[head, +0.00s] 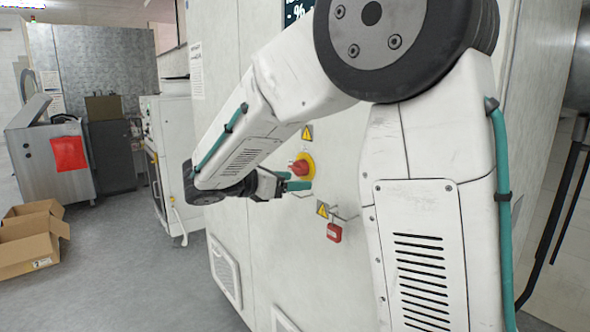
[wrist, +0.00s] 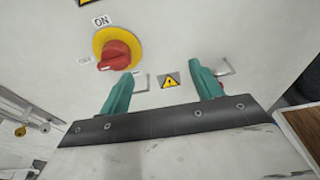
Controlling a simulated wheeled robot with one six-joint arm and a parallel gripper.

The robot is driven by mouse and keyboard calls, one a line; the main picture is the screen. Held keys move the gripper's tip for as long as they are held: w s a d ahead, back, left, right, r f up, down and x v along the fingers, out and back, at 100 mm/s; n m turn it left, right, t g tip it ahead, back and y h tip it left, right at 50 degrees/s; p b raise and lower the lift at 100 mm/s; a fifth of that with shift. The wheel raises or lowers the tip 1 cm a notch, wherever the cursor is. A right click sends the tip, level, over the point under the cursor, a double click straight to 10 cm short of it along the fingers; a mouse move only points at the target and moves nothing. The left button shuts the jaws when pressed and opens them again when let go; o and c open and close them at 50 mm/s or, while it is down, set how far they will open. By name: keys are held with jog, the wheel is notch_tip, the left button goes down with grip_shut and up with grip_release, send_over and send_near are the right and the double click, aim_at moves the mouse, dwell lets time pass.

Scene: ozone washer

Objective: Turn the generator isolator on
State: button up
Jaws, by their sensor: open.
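The generator isolator (head: 302,167) is a red rotary handle on a yellow round plate, on the white cabinet front. In the wrist view the isolator (wrist: 115,54) is at the upper left; an ON label is above it and another label, hard to read, is at its left. The red handle lies tilted, its lower-left end toward that left label. My gripper (head: 298,186) is open, with teal fingers close to the isolator in the head view. In the wrist view my gripper (wrist: 161,85) has empty space between its fingers, and the isolator lies beyond the left finger. Contact cannot be told.
A red padlock (head: 334,232) hangs on the cabinet below the isolator, beside a yellow warning sign (head: 322,209). Another warning sign (head: 307,133) is above. Cardboard boxes (head: 32,238) and a steel machine (head: 50,160) stand at the left; grey floor between is clear.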

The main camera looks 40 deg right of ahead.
aim_at(293, 169)
jog(key=w+a+n+t+h, duration=0.1)
jog(key=w+n+t+h, duration=0.15)
jog(key=w, duration=0.35)
jog(key=shift+n+g, duration=0.35)
jog(key=shift+n, duration=0.1)
jog(key=d, duration=0.5)
jog(key=w+d, duration=0.1)
jog(key=d, duration=0.1)
jog(key=shift+d, duration=0.2)
jog(key=c, duration=0.8)
